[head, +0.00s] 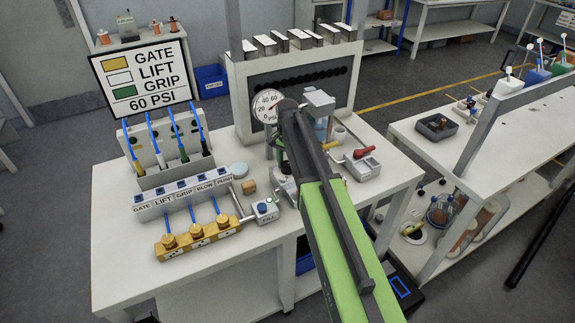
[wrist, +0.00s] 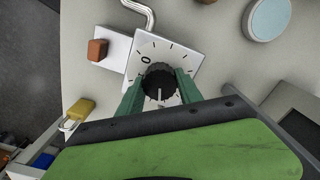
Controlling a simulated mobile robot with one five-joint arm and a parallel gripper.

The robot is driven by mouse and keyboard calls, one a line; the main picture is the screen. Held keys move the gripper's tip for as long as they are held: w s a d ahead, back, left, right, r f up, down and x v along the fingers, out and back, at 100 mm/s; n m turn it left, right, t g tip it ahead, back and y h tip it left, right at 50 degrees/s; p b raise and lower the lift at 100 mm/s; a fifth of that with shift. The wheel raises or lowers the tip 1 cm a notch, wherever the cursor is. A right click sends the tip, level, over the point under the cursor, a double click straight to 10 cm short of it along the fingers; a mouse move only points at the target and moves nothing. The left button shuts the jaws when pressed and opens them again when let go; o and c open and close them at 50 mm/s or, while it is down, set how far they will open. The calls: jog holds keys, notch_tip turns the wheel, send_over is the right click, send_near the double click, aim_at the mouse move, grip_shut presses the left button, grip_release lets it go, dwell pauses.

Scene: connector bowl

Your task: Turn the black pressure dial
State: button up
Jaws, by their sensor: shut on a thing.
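The black pressure dial (wrist: 159,82) shows in the wrist view, a ridged round knob with a white pointer line. It sits on a white square plate (wrist: 157,47) with tick marks and a 0. My gripper (wrist: 160,90) has its two green fingers on either side of the knob, shut on it. The pointer line points toward the bottom of the wrist view. In the head view my green arm covers the dial and the fingertips. A round pressure gauge (head: 267,106) stands behind the arm; its needle is too small to read surely.
A sign (head: 143,78) reads GATE, LIFT, GRIP, 60 PSI. A labelled port block (head: 185,195) and a brass manifold (head: 198,239) stand on the left of the bench. A red-handled valve (head: 363,154) is close right of my arm. A yellow padlock (wrist: 80,110) lies left of the dial.

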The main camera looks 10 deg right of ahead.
aim_at(287, 164)
jog(key=n, duration=0.4)
jog(key=shift+s+n, duration=0.1)
jog(key=shift+n, duration=1.8)
jog(key=o, duration=1.4)
jog(key=shift+c, duration=0.2)
notch_tip(287, 164, up, 17)
jog(key=p, duration=1.7)
jog(key=shift+r, duration=0.2)
